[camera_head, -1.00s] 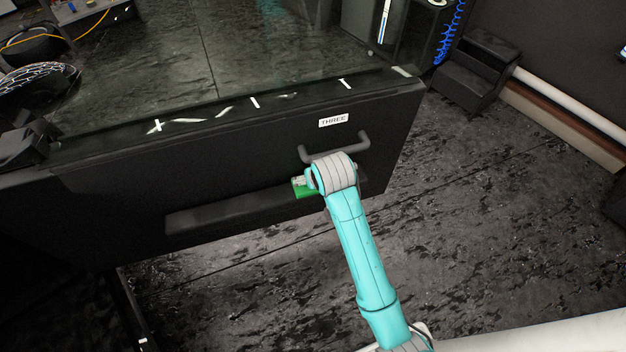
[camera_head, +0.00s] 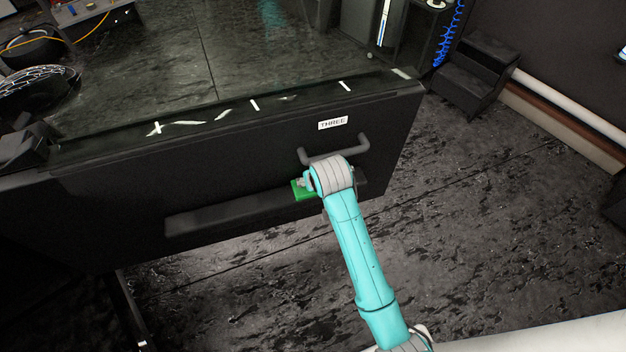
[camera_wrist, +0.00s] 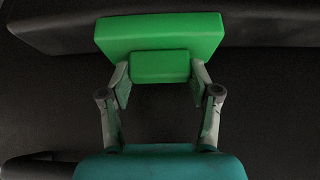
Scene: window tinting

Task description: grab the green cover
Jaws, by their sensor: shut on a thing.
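The green cover (camera_wrist: 160,38) is in the middle of the wrist view, a wide block with a smaller raised block (camera_wrist: 160,67) on its near side. My gripper (camera_wrist: 158,84) has its two fingers on either side of the smaller block and is shut on it. In the head view the green cover (camera_head: 301,190) shows only in part, beside the end of my arm, at the black ledge on the front of the dark panel. My wrist hides the rest of the cover and the gripper fingers there.
A dark panel (camera_head: 240,165) labelled "THREE" (camera_head: 333,123) stands ahead, with a glass pane above it. A grey bar handle (camera_head: 338,150) sits just above my wrist. A black ledge (camera_head: 215,214) runs along the panel. Black steps (camera_head: 474,75) stand at the right; the floor (camera_head: 480,220) there is clear.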

